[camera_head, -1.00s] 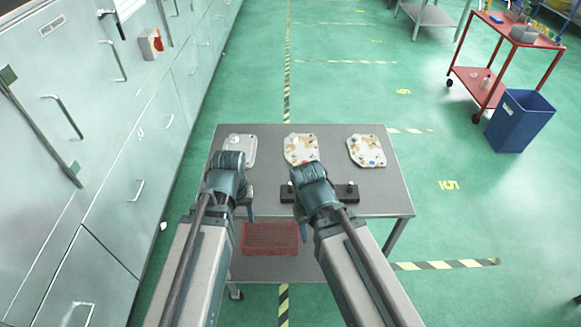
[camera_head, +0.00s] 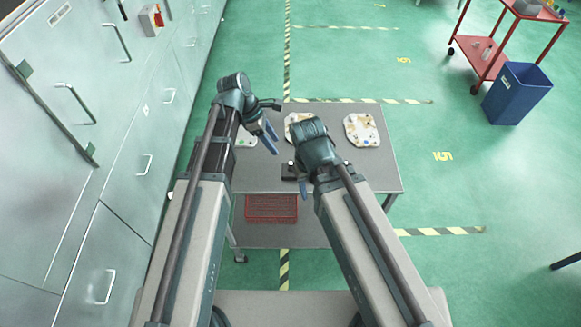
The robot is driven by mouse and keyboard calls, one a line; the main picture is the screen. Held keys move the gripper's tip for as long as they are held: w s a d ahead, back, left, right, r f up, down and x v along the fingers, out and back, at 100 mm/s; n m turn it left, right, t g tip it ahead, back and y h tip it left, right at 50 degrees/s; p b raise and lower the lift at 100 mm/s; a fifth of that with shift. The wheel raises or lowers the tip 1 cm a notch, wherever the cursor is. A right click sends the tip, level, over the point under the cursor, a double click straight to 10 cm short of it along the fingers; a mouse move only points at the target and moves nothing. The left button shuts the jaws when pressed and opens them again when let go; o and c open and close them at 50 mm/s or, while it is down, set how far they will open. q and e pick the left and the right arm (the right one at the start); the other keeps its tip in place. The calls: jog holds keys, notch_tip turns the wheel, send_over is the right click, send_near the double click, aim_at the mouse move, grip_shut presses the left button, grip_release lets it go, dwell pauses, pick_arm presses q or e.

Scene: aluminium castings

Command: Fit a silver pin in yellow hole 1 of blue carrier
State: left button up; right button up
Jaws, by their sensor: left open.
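Three pale carrier plates lie on the grey table: a left one (camera_head: 246,141), a middle one (camera_head: 291,123) and a right one (camera_head: 361,130). Their colour marks are tiny; a green spot shows on the left plate, and the yellow holes cannot be made out. A black block (camera_head: 288,173) with a small silver pin-like top (camera_head: 291,163) is at the near side, partly hidden by my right arm. My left gripper (camera_head: 268,137) is open above the table, between the left and middle plates. My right gripper (camera_head: 304,188) is mostly hidden beneath its wrist, beside the black block.
A red basket (camera_head: 271,208) sits on the table's lower shelf. Silver-grey cabinets (camera_head: 60,180) with handles line the left. A blue bin (camera_head: 517,93) and red trolley (camera_head: 492,62) stand at the back right. The table's right end is clear.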

pick_arm(q)
jog(key=b, duration=0.8)
send_near(290, 165)
jog(key=x, duration=0.4)
jog(key=shift+f, duration=0.45)
jog(key=shift+d+f, duration=0.1)
jog(key=shift+f, duration=0.1)
jog(key=shift+d, duration=0.1)
jog(key=b+x, duration=0.5)
jog(key=shift+w+d, duration=0.1)
jog(key=shift+w, duration=0.25)
jog(key=shift+c, duration=0.2)
grip_shut()
